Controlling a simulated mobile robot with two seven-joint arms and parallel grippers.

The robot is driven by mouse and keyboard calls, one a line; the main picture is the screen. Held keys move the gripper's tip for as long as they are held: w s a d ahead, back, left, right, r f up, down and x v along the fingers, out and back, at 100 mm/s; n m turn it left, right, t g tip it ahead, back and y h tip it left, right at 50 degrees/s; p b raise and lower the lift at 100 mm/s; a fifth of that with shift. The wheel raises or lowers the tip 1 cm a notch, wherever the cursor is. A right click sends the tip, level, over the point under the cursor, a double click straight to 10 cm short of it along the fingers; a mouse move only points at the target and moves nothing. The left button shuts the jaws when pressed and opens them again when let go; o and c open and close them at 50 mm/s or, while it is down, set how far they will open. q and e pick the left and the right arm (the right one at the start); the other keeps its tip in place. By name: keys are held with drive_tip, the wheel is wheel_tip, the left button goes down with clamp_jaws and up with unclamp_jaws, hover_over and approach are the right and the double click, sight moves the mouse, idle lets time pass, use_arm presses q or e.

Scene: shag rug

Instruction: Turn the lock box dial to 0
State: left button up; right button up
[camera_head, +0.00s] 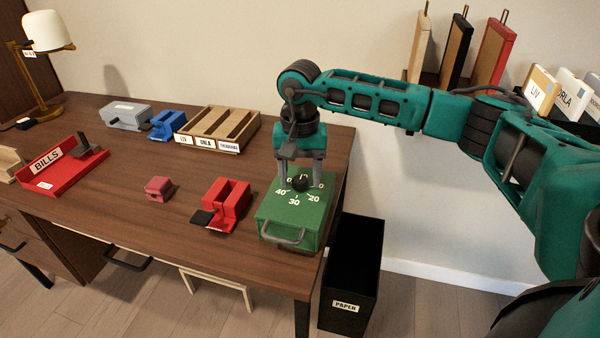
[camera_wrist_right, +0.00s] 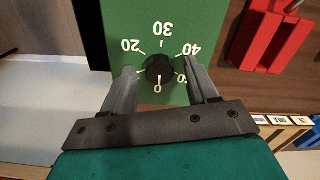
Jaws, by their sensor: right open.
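The green lock box (camera_head: 277,218) sits at the right front corner of the desk, with a handle on its front. Its black round dial (camera_head: 300,183) is on the top, ringed by white numbers; it also shows in the right wrist view (camera_wrist_right: 159,66). There, a short white line lies at the dial's side facing the 0; I cannot tell whether it is the dial's pointer or a scale tick. My right gripper (camera_head: 301,180) points down with its fingers on either side of the dial, open, with gaps showing in the wrist view. My left gripper is not in view.
A red block-like holder (camera_head: 228,200) stands just left of the box, and a small pink block (camera_head: 158,189) farther left. A wooden sorter (camera_head: 220,128) stands behind. A black paper bin (camera_head: 352,270) is on the floor beyond the desk's right edge.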

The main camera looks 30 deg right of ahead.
sight(300, 179)
wheel_tip(300, 179, up, 13)
drive_tip(key=p, duration=0.1)
idle(0.3)
drive_tip(key=shift+f, duration=0.1)
idle(0.3)
